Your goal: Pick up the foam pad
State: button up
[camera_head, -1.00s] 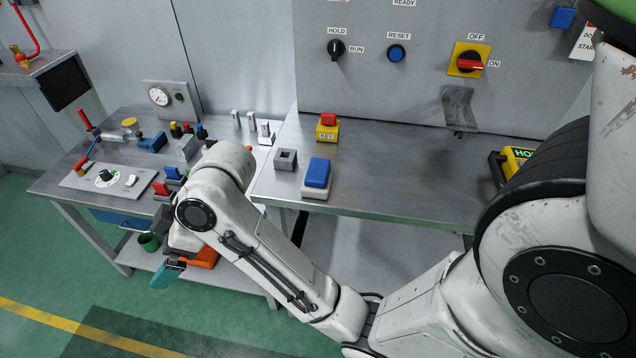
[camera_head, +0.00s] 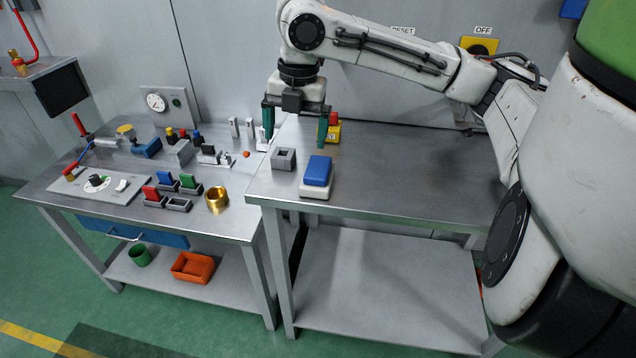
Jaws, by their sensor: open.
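A blue pad (camera_head: 318,169) lies on a pale block (camera_head: 314,192) near the left front of the right-hand steel table (camera_head: 400,195). It looks like the foam pad, though its material is not certain from here. My gripper (camera_head: 295,138) points down with its two green-tipped fingers wide apart and nothing between them. It hangs above and behind the pad, over the left part of this table. A grey square block with a hole (camera_head: 284,159) shows just below the gripper, left of the pad.
A yellow key box (camera_head: 333,132) is partly hidden behind my right finger. The right table's middle is clear.

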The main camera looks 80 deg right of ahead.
aim_at(318, 166)
jog(key=s, duration=0.1)
jog(key=s+d, duration=0.1)
jog(key=s+f+g, duration=0.1)
jog(key=shift+s+d, duration=0.2)
jog(key=shift+d, duration=0.15)
notch_tip(318, 166, down, 5)
jog(key=shift+s+r+b, duration=0.15)
jog(key=shift+r+b, duration=0.05)
jog(key=shift+b, duration=0.1)
jog(key=shift+d+f, duration=0.2)
jog(key=shift+f, duration=2.85)
jog(key=c, duration=1.1)
